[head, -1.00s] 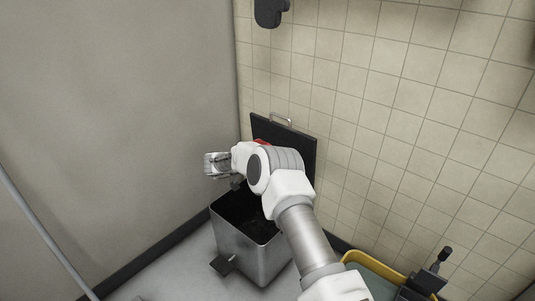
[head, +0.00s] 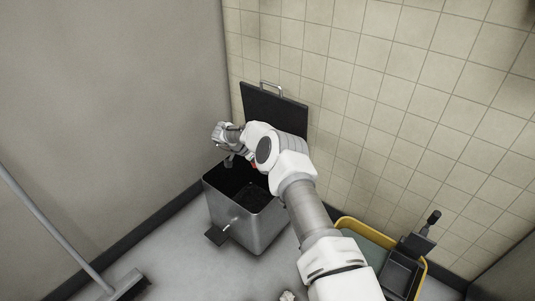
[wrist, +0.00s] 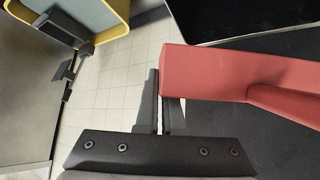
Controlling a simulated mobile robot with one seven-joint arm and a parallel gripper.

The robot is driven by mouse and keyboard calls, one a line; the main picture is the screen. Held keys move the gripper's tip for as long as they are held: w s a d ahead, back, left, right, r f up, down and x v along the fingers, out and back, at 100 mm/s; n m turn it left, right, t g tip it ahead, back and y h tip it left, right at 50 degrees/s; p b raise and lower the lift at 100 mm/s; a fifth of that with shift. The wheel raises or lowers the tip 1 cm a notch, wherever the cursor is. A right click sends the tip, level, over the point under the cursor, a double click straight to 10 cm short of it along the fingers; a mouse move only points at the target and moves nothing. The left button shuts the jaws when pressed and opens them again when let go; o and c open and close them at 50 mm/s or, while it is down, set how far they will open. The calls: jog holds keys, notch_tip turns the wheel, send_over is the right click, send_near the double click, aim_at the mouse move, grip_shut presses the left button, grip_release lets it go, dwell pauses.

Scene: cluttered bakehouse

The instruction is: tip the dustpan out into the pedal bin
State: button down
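The pedal bin (head: 255,228) is a square metal box on the floor by the tiled wall. Its dark lid (head: 275,106) stands open against the wall, and its inside is dark. My gripper (wrist: 158,105) has its fingers close together at the edge of the red dustpan (wrist: 215,75), which appears gripped there. The dustpan's handle (wrist: 290,102) runs to the right in the wrist view. In the head view my arm is above the bin opening and hides most of the dustpan; only a bit of red shows. I cannot see what the dustpan holds.
A broom (head: 40,222) leans at the left, its head on the floor. A pale crumpled scrap (head: 288,295) lies on the floor in front. Walls close in the corner behind the bin.

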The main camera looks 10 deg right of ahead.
jog(key=y, duration=0.3)
jog(key=shift+d+f+g+p, duration=0.25)
jog(key=shift+f+g+p, duration=0.05)
jog(key=shift+p, duration=0.05)
jog(key=shift+f+y+b, duration=0.3)
jog(key=shift+f+y, duration=0.15)
jog(key=shift+y, duration=0.45)
jog(key=y+b, duration=0.1)
jog(key=f+y, duration=0.1)
jog(key=shift+a+g+y+b, duration=0.2)
jog(key=shift+g+y+b, duration=0.1)
jog(key=shift+y+b, duration=0.1)
jog(key=shift+a+f+y+b, duration=0.3)
jog(key=shift+f+y+b, duration=0.05)
jog(key=shift+y+b, duration=0.55)
jog(key=shift+s+a+r+g+y+b, duration=0.1)
jog(key=shift+a+g+y+b, duration=0.15)
jog(key=shift+y+b, duration=0.5)
jog(key=shift+y, duration=0.25)
